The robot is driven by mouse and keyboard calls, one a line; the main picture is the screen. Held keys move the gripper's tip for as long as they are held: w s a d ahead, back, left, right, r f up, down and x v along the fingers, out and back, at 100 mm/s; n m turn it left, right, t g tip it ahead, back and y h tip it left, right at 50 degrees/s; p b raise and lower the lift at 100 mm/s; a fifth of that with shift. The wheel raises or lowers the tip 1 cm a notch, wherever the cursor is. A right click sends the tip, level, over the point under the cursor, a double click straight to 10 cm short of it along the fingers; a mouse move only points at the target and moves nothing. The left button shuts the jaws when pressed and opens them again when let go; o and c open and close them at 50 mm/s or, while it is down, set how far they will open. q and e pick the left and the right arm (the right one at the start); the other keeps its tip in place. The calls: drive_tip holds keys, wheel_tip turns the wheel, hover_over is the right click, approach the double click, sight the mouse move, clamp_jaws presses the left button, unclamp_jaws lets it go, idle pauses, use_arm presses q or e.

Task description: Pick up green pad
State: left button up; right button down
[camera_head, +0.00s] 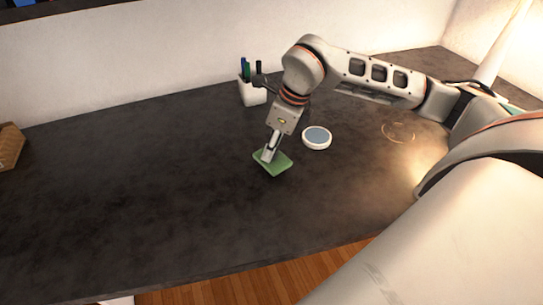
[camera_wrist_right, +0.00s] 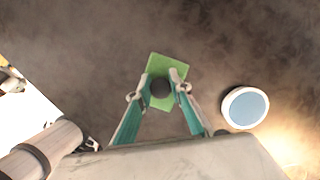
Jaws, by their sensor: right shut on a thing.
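The green pad (camera_head: 275,167) is a thin, flat rectangle near the middle of the dark table. My right gripper (camera_head: 267,156) points down onto the pad. In the right wrist view, the pad (camera_wrist_right: 165,64) lies under and between the fingers of my right gripper (camera_wrist_right: 160,80). The fingers are shut on a dark round knob (camera_wrist_right: 160,89) at the pad's middle. I cannot tell whether the pad touches the table. My left gripper is not in view.
A round white disc with a blue-grey top (camera_head: 317,138) lies just right of the gripper. A white pen cup (camera_head: 252,92) stands behind it. The table (camera_head: 130,180) is clear to the left and front.

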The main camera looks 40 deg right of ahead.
wheel_tip(320, 180, up, 16)
drive_tip(key=p, duration=0.2)
drive_tip(key=shift+f, duration=0.2)
drive_tip(key=shift+w, duration=0.1)
drive_tip(key=c, duration=2.5)
unclamp_jaws()
drive_tip(key=shift+c, duration=0.2)
drive_tip(key=c, duration=0.3)
